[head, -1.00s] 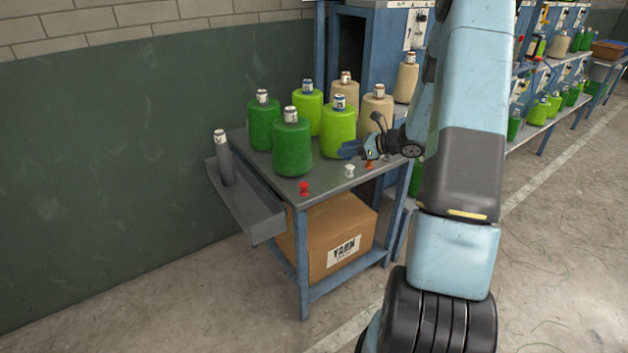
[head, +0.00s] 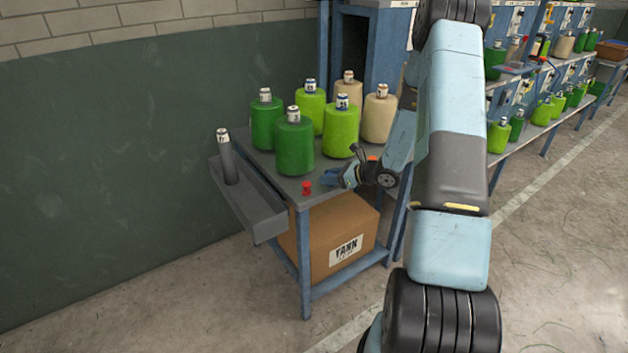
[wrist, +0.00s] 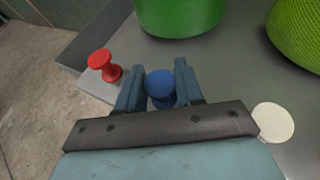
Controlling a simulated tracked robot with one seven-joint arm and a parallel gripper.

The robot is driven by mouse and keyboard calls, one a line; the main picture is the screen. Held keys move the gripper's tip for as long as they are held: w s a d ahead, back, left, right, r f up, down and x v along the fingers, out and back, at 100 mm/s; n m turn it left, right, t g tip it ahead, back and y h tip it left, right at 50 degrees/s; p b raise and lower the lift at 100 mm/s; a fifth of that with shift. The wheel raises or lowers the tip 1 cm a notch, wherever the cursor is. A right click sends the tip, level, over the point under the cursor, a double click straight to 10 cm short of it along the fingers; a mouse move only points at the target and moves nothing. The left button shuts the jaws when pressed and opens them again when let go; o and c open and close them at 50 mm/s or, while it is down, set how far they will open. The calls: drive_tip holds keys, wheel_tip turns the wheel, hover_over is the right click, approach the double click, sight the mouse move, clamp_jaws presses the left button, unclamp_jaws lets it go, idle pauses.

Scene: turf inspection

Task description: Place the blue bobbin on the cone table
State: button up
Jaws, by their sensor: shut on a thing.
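The blue bobbin (wrist: 160,86) shows in the wrist view between the two fingers of my gripper (wrist: 156,84), which is shut on it. In the head view my gripper (head: 332,178) is low over the front of the cone table (head: 288,184), right of the red bobbin (head: 307,187). The blue bobbin cannot be made out clearly in the head view. I cannot tell whether it touches the tabletop. The grey tabletop (wrist: 235,75) fills much of the wrist view.
Green (head: 294,148), lime (head: 341,134) and beige (head: 378,118) yarn cones stand behind my gripper. In the wrist view the red bobbin (wrist: 104,65) is left and a white disc-topped piece (wrist: 273,122) is close on the right. A grey side tray (head: 245,206) holds a grey tube (head: 227,160).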

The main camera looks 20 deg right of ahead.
drive_tip(key=shift+f, duration=0.1)
drive_tip(key=o, duration=1)
